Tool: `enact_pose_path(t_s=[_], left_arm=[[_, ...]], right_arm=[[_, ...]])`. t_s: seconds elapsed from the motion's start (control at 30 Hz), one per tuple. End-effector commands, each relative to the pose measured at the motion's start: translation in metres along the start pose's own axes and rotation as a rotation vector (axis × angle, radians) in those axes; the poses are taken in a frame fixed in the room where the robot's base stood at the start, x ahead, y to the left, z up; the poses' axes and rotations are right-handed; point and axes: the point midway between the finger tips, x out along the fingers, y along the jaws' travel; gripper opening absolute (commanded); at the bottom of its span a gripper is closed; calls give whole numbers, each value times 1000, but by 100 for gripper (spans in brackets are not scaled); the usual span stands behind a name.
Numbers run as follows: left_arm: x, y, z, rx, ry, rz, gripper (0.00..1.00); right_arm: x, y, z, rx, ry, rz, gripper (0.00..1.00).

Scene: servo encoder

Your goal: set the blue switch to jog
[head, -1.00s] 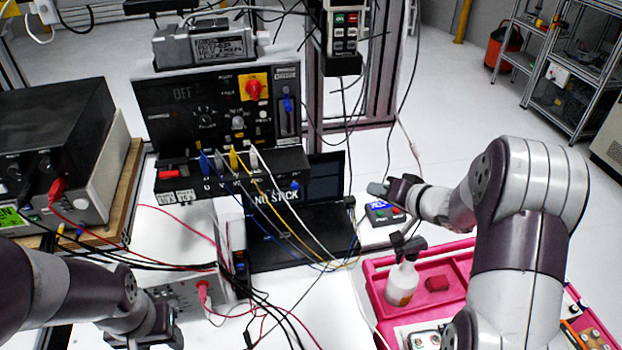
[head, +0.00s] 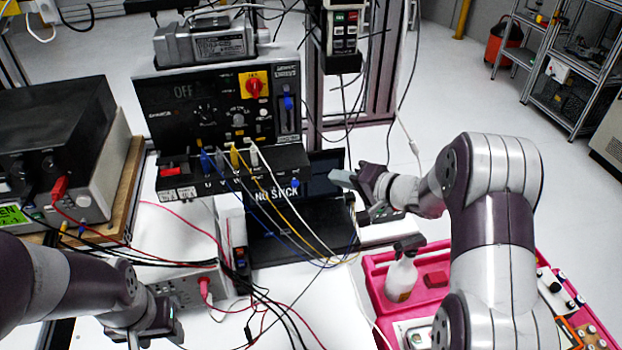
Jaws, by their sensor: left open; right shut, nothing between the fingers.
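The black control panel (head: 165,100) stands at the back with a display reading OFF. Two blue parts show on it: a blue lever (head: 288,102) in a vertical slot at the right, and a small blue switch (head: 295,183) at the right end of the lower front box (head: 235,172). Their labels are too small to read. My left gripper (head: 168,318) is open at the lower left, far from the panel.
A red knob (head: 254,87) sits on a yellow plate. A pink tray (head: 375,275) holds a white bottle (head: 401,278). A black instrument (head: 55,130) stands left, with red and black leads.

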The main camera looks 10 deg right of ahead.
Motion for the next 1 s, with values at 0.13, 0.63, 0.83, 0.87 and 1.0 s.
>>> enact_pose_path(t_s=[0.13, 0.63, 0.83, 0.87, 1.0], left_arm=[[-11, 0, -1, 0, 0, 0, 52], [-25, 0, -3, 0, 0, 0, 52], [-25, 0, -3, 0, 0, 0, 52], [-25, 0, -3, 0, 0, 0, 52], [-27, 0, -3, 0, 0, 0, 52]], right_arm=[[32, -2, 0, 1, -3, 0, 0], [73, 0, 28, 1, 1, 1, 0], [73, 0, 28, 0, 1, 1, 0], [73, 0, 28, 0, 1, 1, 0], [78, -5, 34, 0, -1, 0, 0]])
